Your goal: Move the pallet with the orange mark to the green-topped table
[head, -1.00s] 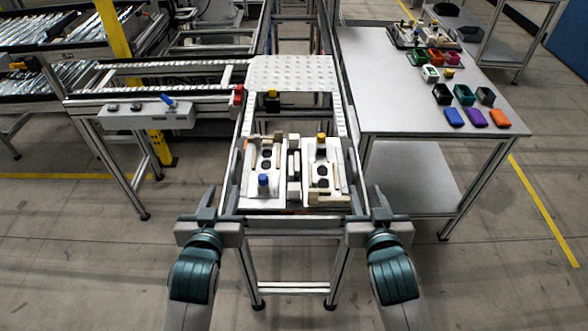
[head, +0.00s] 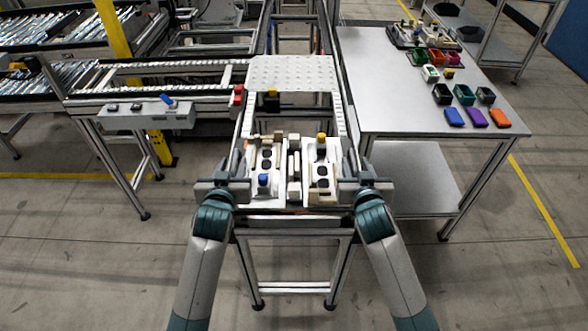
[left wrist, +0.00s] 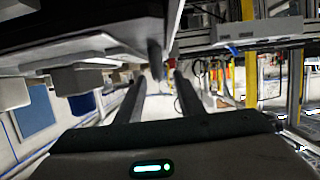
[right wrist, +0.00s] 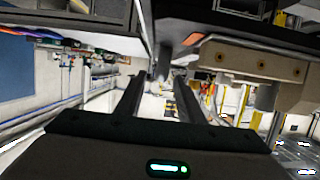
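A pallet (head: 293,201) with light fixture blocks, a blue-topped peg and a yellow-topped peg sits at the near end of the conveyor. An orange mark (right wrist: 193,39) shows on a dark edge in the right wrist view. My left gripper (head: 238,174) is at the pallet's left side and my right gripper (head: 350,174) at its right side. I cannot tell whether either touches the pallet. No green tabletop is visible.
A grey-topped table (head: 400,100) to the right holds coloured bins, several coloured blocks and another fixture pallet (head: 405,38) at its far end. A perforated plate (head: 290,72) lies across the conveyor beyond the near pallet. A control box (head: 146,115) stands left.

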